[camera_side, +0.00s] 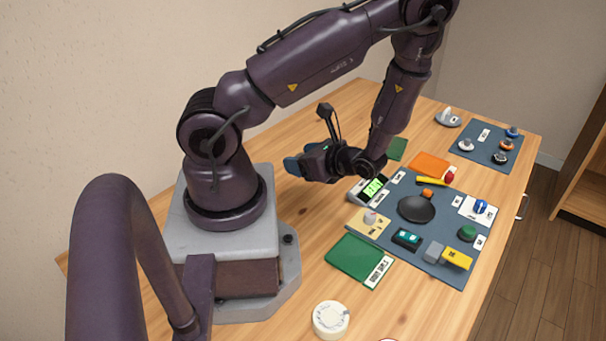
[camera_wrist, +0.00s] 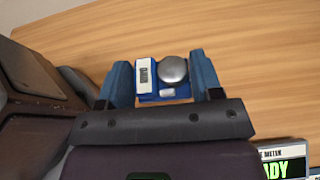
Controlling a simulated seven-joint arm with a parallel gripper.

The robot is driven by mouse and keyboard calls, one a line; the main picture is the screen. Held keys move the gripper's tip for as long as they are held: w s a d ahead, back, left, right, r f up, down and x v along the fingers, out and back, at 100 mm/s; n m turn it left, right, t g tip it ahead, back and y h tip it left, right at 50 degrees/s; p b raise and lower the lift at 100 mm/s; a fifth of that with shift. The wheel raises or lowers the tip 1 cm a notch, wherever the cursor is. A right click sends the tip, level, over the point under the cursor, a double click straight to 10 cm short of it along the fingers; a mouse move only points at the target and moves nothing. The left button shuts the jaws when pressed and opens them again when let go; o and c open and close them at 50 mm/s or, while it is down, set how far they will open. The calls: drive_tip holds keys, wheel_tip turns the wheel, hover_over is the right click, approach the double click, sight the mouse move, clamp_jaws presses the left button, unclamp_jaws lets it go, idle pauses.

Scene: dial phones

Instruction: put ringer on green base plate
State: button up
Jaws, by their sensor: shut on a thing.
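My gripper (camera_side: 294,166) is raised over the wooden table between my base and the meter. Its blue fingers are closed on the ringer, a small blue block with a silver dome and a white label (camera_wrist: 174,70), as the wrist view shows. In the side view I cannot make out the ringer at the fingers. A green plate (camera_side: 354,257) with a white label strip lies flat at the near left of the mat, with nothing on it. A second green plate (camera_side: 397,148) lies at the back, partly hidden by my arm.
A meter with a lit green display (camera_side: 373,188) stands near my gripper; its corner shows in the wrist view (camera_wrist: 285,165). The blue-grey mat (camera_side: 457,206) holds a black dish (camera_side: 416,209) and several small parts. A round white tin (camera_side: 331,319) stands at the front.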

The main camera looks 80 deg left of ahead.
drive_tip(key=w+a+r+m+t+y, duration=0.2)
drive_tip(key=w+a+r+m+t, duration=0.15)
drive_tip(key=w, duration=0.25)
drive_tip(key=m+t+y, duration=0.2)
drive_tip(key=m+t, duration=0.3)
drive_tip(key=t, duration=0.1)
hover_over(395, 152)
drive_tip(key=s+a, duration=0.2)
drive_tip(key=a, duration=0.1)
drive_tip(key=f, duration=0.6)
drive_tip(key=shift+w+d+f, duration=0.15)
drive_tip(key=shift+w+f, duration=0.05)
drive_tip(key=shift+f, duration=0.15)
drive_tip(key=shift+w+a+f, duration=0.2)
drive_tip(key=shift+a+f, duration=0.1)
drive_tip(key=shift+f, duration=1.65)
drive_tip(key=shift+f, duration=0.1)
drive_tip(key=o, duration=1)
drive_tip(key=shift+f, duration=0.1)
drive_tip(key=shift+o, duration=0.2)
